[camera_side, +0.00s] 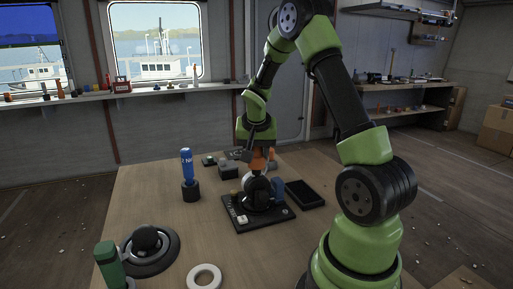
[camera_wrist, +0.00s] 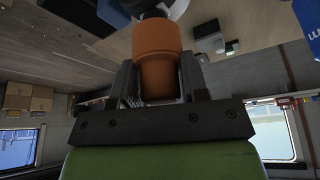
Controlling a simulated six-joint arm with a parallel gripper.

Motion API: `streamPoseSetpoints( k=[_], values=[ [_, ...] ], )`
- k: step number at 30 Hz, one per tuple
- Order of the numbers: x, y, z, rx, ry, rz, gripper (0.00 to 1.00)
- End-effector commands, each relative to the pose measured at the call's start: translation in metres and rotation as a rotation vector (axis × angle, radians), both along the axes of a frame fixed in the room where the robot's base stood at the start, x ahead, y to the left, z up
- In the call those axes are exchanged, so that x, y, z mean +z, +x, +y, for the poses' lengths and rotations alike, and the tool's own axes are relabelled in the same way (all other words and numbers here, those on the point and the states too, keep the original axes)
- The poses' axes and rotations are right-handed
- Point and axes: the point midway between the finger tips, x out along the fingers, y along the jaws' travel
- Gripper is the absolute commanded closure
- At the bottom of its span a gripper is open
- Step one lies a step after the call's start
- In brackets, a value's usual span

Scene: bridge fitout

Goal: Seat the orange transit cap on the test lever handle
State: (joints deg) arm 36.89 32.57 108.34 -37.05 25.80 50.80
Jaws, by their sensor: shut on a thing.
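My gripper (camera_side: 260,155) is above the dark control unit near the middle of the table, pointing down. It is shut on the orange transit cap (camera_wrist: 158,60), which sits between the two fingers in the wrist view. In the side view the cap (camera_side: 258,161) shows partly behind the fingers. The control unit has a flat black base (camera_side: 240,222) and a rounded dark body (camera_side: 257,190). The test lever handle cannot be told apart clearly beneath the cap, so I cannot tell whether cap and handle touch.
A blue bottle-like cylinder (camera_side: 187,160) stands in a black holder (camera_side: 190,191). A black tray (camera_side: 320,202) lies right of the unit, and small grey boxes (camera_side: 228,170) behind it. A black domed disc (camera_side: 168,262), green cylinder (camera_side: 108,268) and white ring (camera_side: 192,279) are at the front.

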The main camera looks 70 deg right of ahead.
Motion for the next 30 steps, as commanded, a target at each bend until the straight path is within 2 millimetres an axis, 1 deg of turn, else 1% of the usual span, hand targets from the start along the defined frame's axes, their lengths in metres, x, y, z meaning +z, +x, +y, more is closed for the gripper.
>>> streamPoseSetpoints(
  k=[8,9,11,12,30],
  values=[
    [-0.0017,0.0,0.0001,0.002,0.0,0.001,0.83],
    [-0.0017,0.0,0.0001,0.001,0.0,0.0,0.52],
    [-0.0017,0.0,0.0001,0.001,0.0,0.0,0.39],
    [-0.0017,0.0,0.0001,0.001,0.0,0.0,0.29],
    [-0.0017,0.0,0.0001,0.001,0.0,0.0,0.29]
  ],
)
